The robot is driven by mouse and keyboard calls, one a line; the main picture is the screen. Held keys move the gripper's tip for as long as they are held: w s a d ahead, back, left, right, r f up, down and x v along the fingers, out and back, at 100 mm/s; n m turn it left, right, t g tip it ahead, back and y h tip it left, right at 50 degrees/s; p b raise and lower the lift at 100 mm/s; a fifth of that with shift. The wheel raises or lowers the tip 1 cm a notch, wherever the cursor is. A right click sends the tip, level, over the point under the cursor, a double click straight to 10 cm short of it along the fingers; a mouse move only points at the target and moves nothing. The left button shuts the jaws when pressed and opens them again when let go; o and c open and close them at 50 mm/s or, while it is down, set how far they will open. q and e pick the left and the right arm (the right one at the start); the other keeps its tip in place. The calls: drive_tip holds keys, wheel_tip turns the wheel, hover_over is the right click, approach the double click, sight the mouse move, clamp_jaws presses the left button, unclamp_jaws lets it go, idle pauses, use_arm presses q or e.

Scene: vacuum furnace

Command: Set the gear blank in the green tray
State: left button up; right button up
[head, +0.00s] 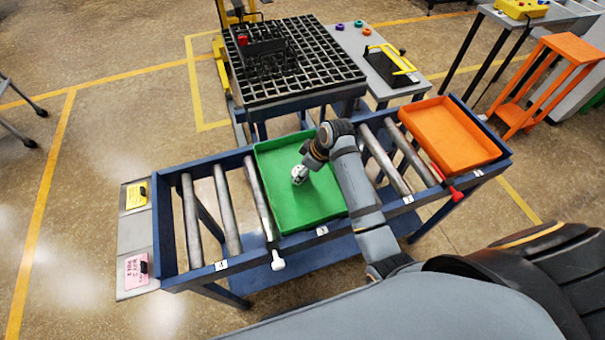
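The green tray (276,206) lies on the rollers near the middle of the blue conveyor frame. Its visible floor is bare except under my arm. One arm, which I take for my right, reaches over the tray from the lower right. Its wrist bends down, and a small pale, dark-spotted end (299,175) shows over the tray floor. I cannot tell whether this is my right gripper, the gear blank, or both together. The fingers are too small to read, and contact with the floor is unclear. My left gripper is not in view.
An orange tray (458,140) sits on the right end of the conveyor. Bare rollers (227,208) lie left of the green tray. A black grid table (290,75) stands behind. A grey side table (350,42) holds small coloured rings and a yellow-handled fixture (390,64).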

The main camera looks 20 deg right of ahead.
drive_tip(key=f, duration=0.1)
drive_tip(key=f+p, duration=0.1)
drive_tip(key=f, duration=0.1)
drive_tip(key=shift+w+f+p, duration=0.2)
drive_tip(key=shift+w+p, duration=0.1)
drive_tip(key=shift+w, duration=0.05)
drive_tip(key=shift+f, duration=0.15)
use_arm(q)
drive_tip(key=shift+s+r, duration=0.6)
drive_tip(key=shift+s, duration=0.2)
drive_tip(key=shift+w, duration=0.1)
use_arm(e)
drive_tip(key=shift+f, duration=0.1)
drive_tip(key=o, duration=1.5)
drive_tip(key=shift+s, duration=0.1)
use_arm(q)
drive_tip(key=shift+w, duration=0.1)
use_arm(e)
drive_tip(key=shift+o, duration=0.2)
use_arm(q)
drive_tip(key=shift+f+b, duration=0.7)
drive_tip(key=shift+b, duration=0.1)
use_arm(e)
drive_tip(key=v, duration=1.2)
